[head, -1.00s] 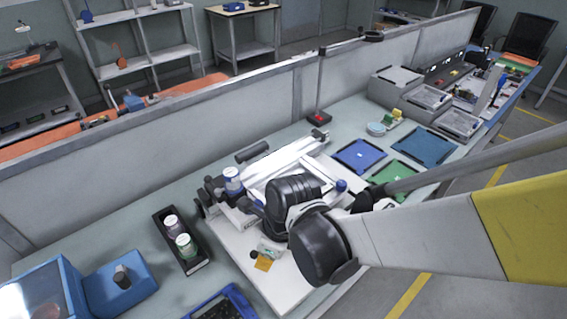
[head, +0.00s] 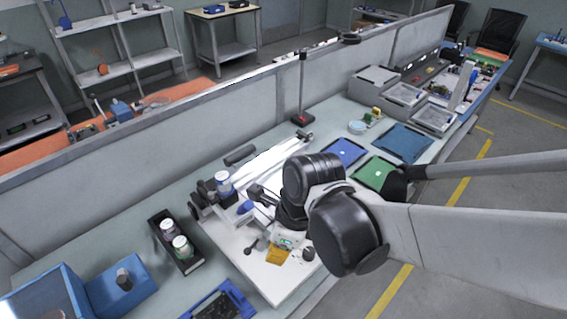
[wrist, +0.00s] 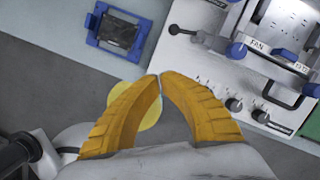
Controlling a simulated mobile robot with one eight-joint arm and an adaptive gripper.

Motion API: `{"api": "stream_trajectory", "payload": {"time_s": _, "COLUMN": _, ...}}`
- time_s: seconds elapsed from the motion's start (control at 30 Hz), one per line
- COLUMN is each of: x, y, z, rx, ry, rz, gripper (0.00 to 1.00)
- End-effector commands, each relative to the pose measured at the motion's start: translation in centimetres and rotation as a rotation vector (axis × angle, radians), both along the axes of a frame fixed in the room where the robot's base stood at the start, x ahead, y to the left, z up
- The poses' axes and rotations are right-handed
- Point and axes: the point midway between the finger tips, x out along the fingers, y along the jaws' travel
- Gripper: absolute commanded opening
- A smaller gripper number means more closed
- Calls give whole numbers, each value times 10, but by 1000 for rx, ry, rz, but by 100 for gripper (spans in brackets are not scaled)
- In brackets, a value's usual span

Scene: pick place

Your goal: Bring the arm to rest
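My arm reaches in from the right in the head view, with its dark wrist joint (head: 345,232) in front of the white machine. No held object shows at the tips. A pale yellow patch shows between the fingers lower down; I cannot tell what it is. Beyond the fingertips are the white machine's panel (wrist: 215,82) with knobs and a blue frame (wrist: 120,33) on the bench.
The white machine (head: 270,287) stands on the long bench. A black bin (head: 187,262) with two bottles and a blue box (head: 118,290) stand at left. A blue mat (head: 345,150) and green mat (head: 376,172) lie behind the arm. A low partition (head: 150,160) runs along the back.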

Motion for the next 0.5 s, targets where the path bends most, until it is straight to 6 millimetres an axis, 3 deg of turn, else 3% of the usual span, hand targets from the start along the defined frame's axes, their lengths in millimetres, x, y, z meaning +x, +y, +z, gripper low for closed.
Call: {"api": "stream_trajectory", "payload": {"time_s": 0.5, "x": 2, "y": -5, "z": 2, "rx": -1, "ry": -19, "rz": 25, "gripper": 0}}
